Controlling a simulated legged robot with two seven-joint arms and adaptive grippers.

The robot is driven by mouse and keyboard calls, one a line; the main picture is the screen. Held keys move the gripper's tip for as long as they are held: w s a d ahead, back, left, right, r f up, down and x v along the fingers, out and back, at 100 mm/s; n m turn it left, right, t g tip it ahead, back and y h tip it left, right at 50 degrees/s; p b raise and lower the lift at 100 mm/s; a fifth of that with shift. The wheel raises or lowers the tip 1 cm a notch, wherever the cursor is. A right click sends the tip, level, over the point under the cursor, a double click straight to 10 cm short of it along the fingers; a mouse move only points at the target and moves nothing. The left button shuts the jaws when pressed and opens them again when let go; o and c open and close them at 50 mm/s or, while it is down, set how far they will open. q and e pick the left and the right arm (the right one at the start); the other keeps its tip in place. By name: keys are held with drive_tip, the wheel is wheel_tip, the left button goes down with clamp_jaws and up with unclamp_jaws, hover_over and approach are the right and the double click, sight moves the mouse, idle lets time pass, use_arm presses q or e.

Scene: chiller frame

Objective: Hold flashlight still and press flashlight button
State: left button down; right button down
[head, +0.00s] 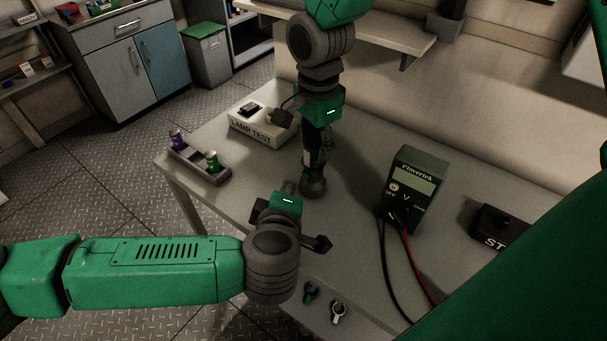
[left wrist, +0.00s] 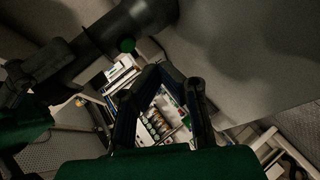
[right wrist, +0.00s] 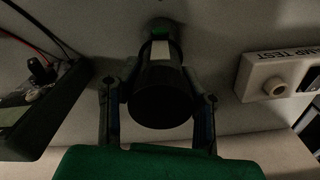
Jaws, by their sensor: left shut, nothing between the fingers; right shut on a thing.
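The dark flashlight (head: 313,184) stands about upright on the table, wide end down, in the head view. My right gripper (head: 322,150) comes down from above and is shut around its body. In the right wrist view the flashlight's round end (right wrist: 160,100) sits between both fingers, with a pale label and a green patch beyond. In the left wrist view the flashlight (left wrist: 92,45) crosses the upper left, and a round green button (left wrist: 126,45) shows on its side. My left gripper (head: 288,187) is shut and empty, just left of the flashlight and apart from it; it also shows in the left wrist view (left wrist: 172,76).
A white LAMP TEST box (head: 262,125) stands behind left. A grey tray (head: 185,160) holds a purple and a green cylinder. A Pinvertek meter (head: 414,185) with red and black leads stands right, beside a black block (head: 500,228).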

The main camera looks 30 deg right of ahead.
use_arm(q)
drive_tip(key=shift+w+d, duration=0.25)
drive_tip(key=shift+d, duration=0.5)
idle(0.9)
drive_tip(key=shift+d+r, duration=0.1)
drive_tip(key=shift+d, duration=0.3)
use_arm(e)
drive_tip(key=shift+f, duration=0.1)
use_arm(q)
drive_tip(key=shift+w+d, duration=0.15)
drive_tip(key=shift+d, duration=0.2)
idle(0.5)
drive_tip(key=shift+a, duration=0.1)
drive_tip(key=shift+s+a, duration=0.2)
drive_tip(key=shift+a, duration=0.5)
drive_tip(key=shift+s+a, duration=0.25)
drive_tip(key=shift+a, duration=0.55)
drive_tip(key=shift+s+a, duration=0.2)
drive_tip(key=shift+a, duration=0.6)
drive_tip(key=shift+s+a, duration=0.25)
drive_tip(key=shift+a, duration=0.55)
